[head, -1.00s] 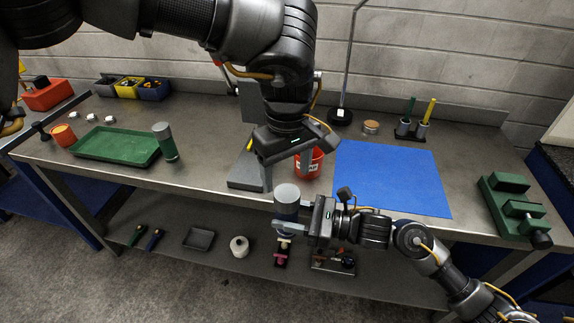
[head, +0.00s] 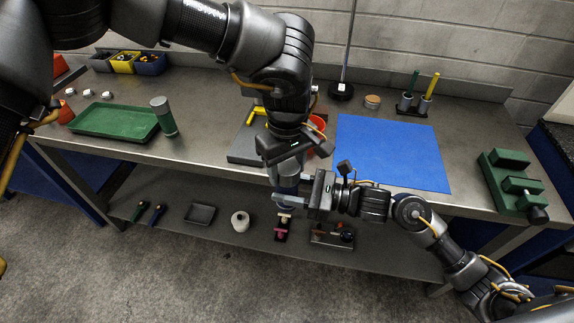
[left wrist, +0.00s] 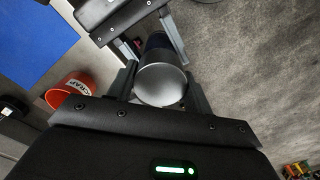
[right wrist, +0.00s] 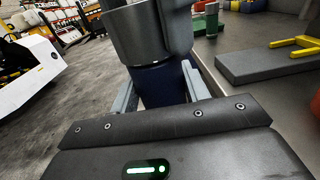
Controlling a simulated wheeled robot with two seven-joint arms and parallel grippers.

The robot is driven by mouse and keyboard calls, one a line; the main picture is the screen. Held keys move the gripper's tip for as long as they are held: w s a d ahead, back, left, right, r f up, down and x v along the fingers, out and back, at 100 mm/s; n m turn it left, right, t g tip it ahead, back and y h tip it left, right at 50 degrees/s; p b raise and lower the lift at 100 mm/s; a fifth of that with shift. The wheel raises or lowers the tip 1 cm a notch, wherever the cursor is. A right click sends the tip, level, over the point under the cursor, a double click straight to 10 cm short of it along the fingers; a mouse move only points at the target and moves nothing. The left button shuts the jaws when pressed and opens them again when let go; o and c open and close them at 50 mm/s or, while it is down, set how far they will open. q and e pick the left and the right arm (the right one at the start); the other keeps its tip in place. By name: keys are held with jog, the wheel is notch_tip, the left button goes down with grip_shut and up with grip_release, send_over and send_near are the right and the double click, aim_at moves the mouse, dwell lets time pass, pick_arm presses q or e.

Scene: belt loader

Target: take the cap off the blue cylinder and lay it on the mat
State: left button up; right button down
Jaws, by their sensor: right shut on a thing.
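The blue cylinder (head: 289,187) is held upright in front of the bench edge by my right gripper (head: 284,192), which is shut on its body. In the right wrist view the blue body (right wrist: 163,84) sits between the fingers, with the wide grey cap (right wrist: 150,32) on top. My left gripper (head: 289,176) points down over the cylinder. In the left wrist view its fingers stand on either side of the round cap (left wrist: 160,85), with narrow gaps, and look open. The gripper mostly hides the cap in the head view. The blue mat (head: 390,155) lies flat and bare on the bench.
A red bin (head: 317,127) and a grey block (head: 245,147) stand behind the grippers. A green tray (head: 110,122) and a green-grey cylinder (head: 164,116) are at left. A green vise (head: 512,182) is right of the mat. A pen holder (head: 414,102) stands behind it.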

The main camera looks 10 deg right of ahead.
pick_arm(q)
jog(key=c, duration=0.5)
jog(key=n, duration=0.5)
jog(key=shift+s, duration=0.1)
jog(key=shift+c, duration=0.2)
jog(key=n, duration=1.3)
jog(key=shift+n, duration=0.3)
jog(key=n, duration=0.5)
jog(key=shift+d+n, duration=0.1)
jog(key=shift+n, duration=0.2)
jog(key=n, duration=0.5)
jog(key=shift+r, duration=0.1)
jog(key=n, duration=1.3)
jog(key=shift+r+n, duration=0.1)
jog(key=shift+n, duration=0.2)
jog(key=shift+r, duration=0.25)
